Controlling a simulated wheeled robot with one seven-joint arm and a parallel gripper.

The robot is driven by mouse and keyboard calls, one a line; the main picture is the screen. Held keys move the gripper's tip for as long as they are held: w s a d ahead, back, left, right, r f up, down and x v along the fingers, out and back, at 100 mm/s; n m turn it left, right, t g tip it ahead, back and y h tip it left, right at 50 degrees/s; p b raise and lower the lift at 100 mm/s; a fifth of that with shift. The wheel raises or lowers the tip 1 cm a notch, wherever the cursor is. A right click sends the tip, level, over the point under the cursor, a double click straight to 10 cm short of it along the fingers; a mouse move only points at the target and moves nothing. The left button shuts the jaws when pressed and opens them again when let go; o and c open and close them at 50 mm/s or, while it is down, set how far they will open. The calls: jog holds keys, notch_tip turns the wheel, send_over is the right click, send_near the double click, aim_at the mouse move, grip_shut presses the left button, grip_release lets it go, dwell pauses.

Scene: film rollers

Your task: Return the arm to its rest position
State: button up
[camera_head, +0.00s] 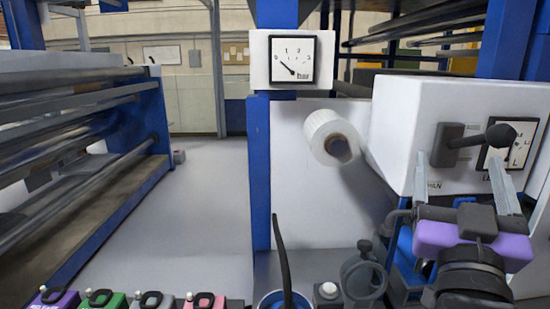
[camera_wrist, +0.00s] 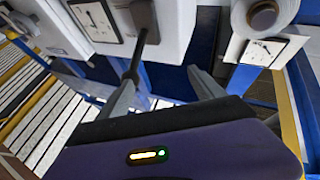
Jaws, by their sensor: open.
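My gripper (camera_head: 458,158), with a purple body, is at the right of the head view, in front of the white machine box (camera_head: 410,125). Its two grey fingers are spread apart, with nothing held between them. A black lever (camera_head: 498,135) with a round knob sticks out of the box above the fingers. In the wrist view, the open fingers of my gripper (camera_wrist: 165,78) point toward the box, and the lever (camera_wrist: 140,48) reaches down close to the left finger. I cannot tell if they touch.
A bar gauge (camera_head: 292,60) sits on a blue post. A white film roll (camera_head: 333,136) juts out left of the box. Long rollers (camera_head: 75,110) stand at the left. Several coloured tagged blocks (camera_head: 100,299) line the front edge. The grey floor (camera_head: 195,200) between is clear.

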jog(key=s+a+f+n+y, duration=0.45)
jog(key=f+y, duration=0.25)
jog(key=f, duration=0.2)
jog(key=s+a+f+n+y, duration=0.4)
jog(key=s+f+n+y, duration=0.25)
jog(key=f, duration=0.25)
jog(key=s+d+f+m+g+h, duration=0.1)
jog(key=s+f+m+g+h, duration=0.1)
jog(key=s+f, duration=0.7)
jog(key=s+d+f+m+g+h+p, duration=0.1)
jog(key=s+f+m+g, duration=0.3)
jog(key=s+f, duration=0.4)
jog(key=s, duration=0.6)
jog(key=shift+s+f+m+h, duration=0.35)
jog(key=shift+s+f+m, duration=0.05)
